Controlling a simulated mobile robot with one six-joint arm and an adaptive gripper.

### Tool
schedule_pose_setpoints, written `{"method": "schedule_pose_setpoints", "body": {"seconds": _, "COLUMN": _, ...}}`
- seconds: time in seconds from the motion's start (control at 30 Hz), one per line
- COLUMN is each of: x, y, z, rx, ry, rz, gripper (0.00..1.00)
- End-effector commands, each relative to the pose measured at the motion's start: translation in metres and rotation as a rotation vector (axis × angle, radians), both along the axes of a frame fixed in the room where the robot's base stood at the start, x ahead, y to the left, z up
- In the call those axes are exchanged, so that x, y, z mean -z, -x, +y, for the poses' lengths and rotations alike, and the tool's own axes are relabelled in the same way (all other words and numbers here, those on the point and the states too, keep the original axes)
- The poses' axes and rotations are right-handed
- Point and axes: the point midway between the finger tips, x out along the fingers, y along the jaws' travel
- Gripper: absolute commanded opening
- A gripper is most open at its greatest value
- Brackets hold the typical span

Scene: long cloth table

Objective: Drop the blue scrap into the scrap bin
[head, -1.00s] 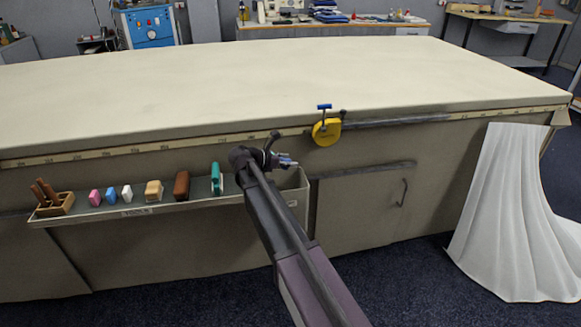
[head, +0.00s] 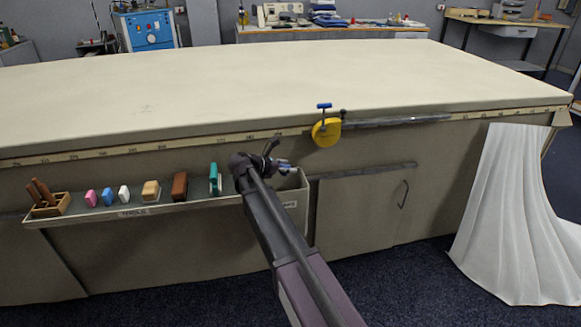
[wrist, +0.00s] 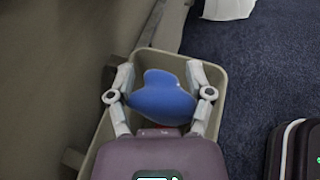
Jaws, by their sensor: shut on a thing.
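The blue scrap (wrist: 160,97) is between the fingers of my gripper (wrist: 160,85) in the wrist view. My gripper is shut on it. The scrap bin (wrist: 221,77) is an open beige box on the table's side, and the scrap shows over its opening. In the head view the bin (head: 297,202) stands at the right end of the tool tray, and my gripper (head: 285,167) is at its top. My arm hides part of the bin there. I cannot tell how far the scrap is above the rim.
A tool tray (head: 110,213) with several coloured blocks and a wooden holder (head: 48,203) runs left of the bin. A yellow tape measure (head: 326,133) hangs on the table edge above. White cloth (head: 510,220) drapes at the right. The tabletop (head: 250,85) is clear.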

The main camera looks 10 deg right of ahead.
Motion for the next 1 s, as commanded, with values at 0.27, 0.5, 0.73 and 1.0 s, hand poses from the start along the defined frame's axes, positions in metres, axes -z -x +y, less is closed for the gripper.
{"method": "schedule_pose_setpoints", "body": {"seconds": 0.27, "x": 0.025, "y": 0.000, "z": 0.000, "rx": 0.000, "ry": 0.000, "rz": 0.000, "gripper": 0.42}}
{"method": "schedule_pose_setpoints", "body": {"seconds": 0.5, "x": 0.035, "y": 0.000, "z": 0.001, "rx": -0.001, "ry": 0.000, "rz": 0.000, "gripper": 0.42}}
{"method": "schedule_pose_setpoints", "body": {"seconds": 0.73, "x": 0.036, "y": 0.000, "z": 0.001, "rx": -0.001, "ry": 0.000, "rz": 0.000, "gripper": 0.42}}
{"method": "schedule_pose_setpoints", "body": {"seconds": 1.0, "x": 0.035, "y": 0.000, "z": 0.001, "rx": -0.001, "ry": 0.000, "rz": 0.000, "gripper": 0.90}}
